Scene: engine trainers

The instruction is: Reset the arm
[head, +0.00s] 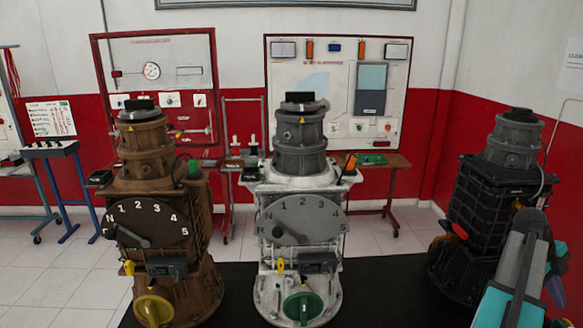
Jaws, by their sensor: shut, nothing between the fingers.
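My arm shows at the lower right of the head view as grey and teal links, folded with its bend at the top. It stands in front of the dark engine trainer (490,190) and hides part of its right side. I cannot make out my gripper's fingers; the end of the arm seems hidden behind my own links.
A brown trainer (145,200) and a white-grey trainer (300,190) stand to the left on a black surface (385,285), each with a numbered dial and pointer. Bare black surface shows between the white-grey and dark trainers. Panel boards (338,60) and a small bench (395,162) are behind.

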